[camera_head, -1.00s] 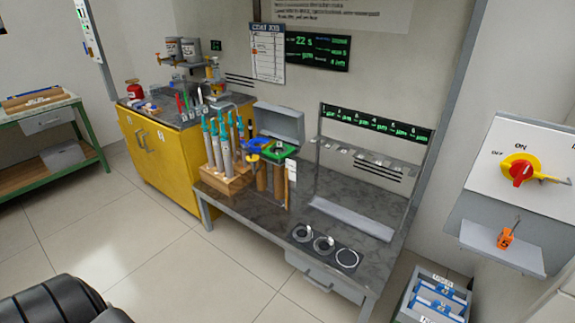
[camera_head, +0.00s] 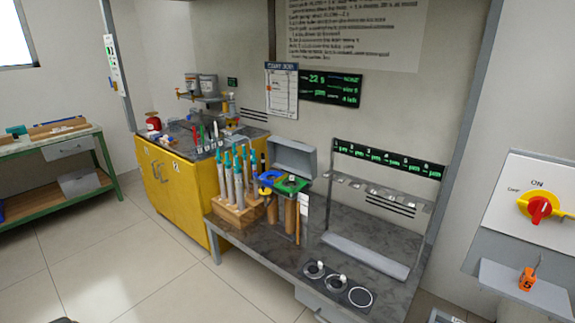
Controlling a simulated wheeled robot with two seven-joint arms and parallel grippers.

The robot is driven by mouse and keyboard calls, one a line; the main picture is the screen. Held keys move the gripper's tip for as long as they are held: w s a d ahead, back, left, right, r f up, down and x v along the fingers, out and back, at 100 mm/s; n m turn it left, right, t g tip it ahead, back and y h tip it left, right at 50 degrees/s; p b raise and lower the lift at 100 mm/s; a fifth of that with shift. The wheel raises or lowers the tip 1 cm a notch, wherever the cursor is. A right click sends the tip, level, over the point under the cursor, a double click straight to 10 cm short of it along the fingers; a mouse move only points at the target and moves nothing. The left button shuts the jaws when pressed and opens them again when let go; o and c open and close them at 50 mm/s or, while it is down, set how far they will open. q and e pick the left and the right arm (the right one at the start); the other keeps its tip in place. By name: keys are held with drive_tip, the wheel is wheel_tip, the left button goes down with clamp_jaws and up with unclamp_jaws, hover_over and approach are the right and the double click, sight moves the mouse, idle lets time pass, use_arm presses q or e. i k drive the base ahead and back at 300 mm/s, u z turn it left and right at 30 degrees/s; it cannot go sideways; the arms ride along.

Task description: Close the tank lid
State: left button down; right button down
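A grey lid (camera_head: 293,158) stands raised and open at the back of the bench, behind a tank-like holder with a green top piece (camera_head: 292,185) and a blue ring (camera_head: 270,179). Brown rods (camera_head: 290,217) hang or stand below these tops; whether clear walls surround them is too small to tell. The lid is tilted up and apart from the tops at its front edge. Neither of my grippers is in view.
A wooden rack (camera_head: 238,214) with teal-topped tools stands left of the tank on the dark bench (camera_head: 262,240). A display rack (camera_head: 385,185) stands at right. Round holders (camera_head: 337,283) sit near the front edge. A yellow cabinet (camera_head: 180,190) is behind left.

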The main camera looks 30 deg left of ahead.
sight(300, 159)
drive_tip(key=k, duration=0.55)
drive_tip(key=u, duration=0.75)
drive_tip(key=i, duration=0.85)
drive_tip(key=u, duration=0.9)
drive_tip(key=i, duration=2)
drive_tip(key=z, duration=0.6)
